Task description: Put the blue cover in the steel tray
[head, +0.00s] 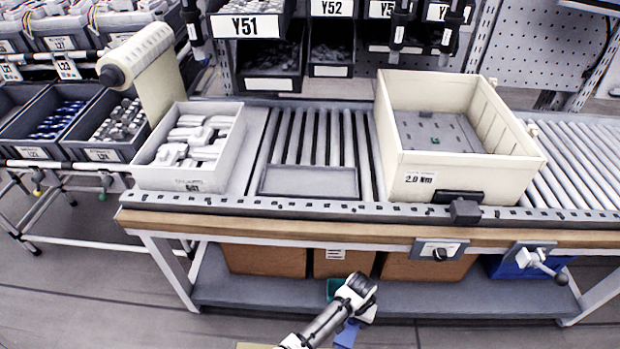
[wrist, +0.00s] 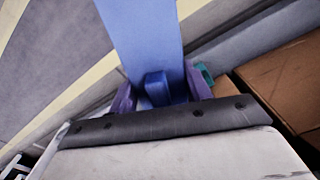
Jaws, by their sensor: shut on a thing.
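The blue cover (wrist: 140,35) is a long flat blue piece. In the wrist view it is between the two purple fingers of my gripper (wrist: 160,90), which are shut on it, and it extends beyond them. In the head view my gripper (head: 358,300) is low in front of the bench, with part of the blue cover (head: 348,334) showing below it. A flat grey tray (head: 310,182), which looks like the steel tray, lies on the roller conveyor between the two pale bins. It looks empty. My gripper is well below and in front of it.
A white bin (head: 146,178) of white parts stands left of the tray, and a large cream bin (head: 455,172) stands right of it. The bench's wooden front edge (head: 300,228) lies between my gripper and the tray. Brown boxes (head: 265,261) sit on the lower shelf.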

